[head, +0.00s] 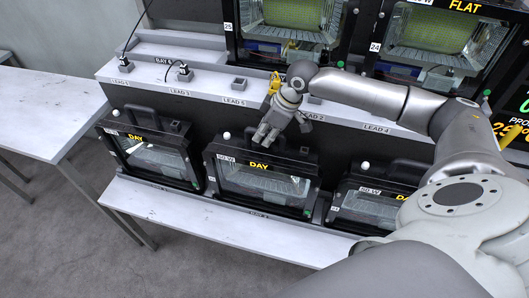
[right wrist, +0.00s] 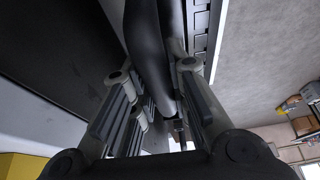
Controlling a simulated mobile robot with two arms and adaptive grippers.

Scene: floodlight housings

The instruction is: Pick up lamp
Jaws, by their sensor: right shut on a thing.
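The middle lamp (head: 262,183) is a black floodlight housing with a glass front and a yellow DAY label, standing on the lower white shelf. My right gripper (head: 265,137) reaches down to its top edge from above. In the right wrist view a black bar (right wrist: 150,50), which looks like the lamp's handle, runs between the fingers of my right gripper (right wrist: 158,112). The fingers are shut on it. The fingers hide most of the handle in the head view. The lamp looks upright and in line with its neighbours; I cannot tell whether it touches the shelf. My left gripper is out of view.
Similar lamps stand at left (head: 155,158) and right (head: 375,205), close beside the middle one. Two larger floodlights (head: 292,15) (head: 437,28) stand above. The ledge (head: 160,75) carries lead sockets. A white table (head: 55,115) is at left, with open floor in front.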

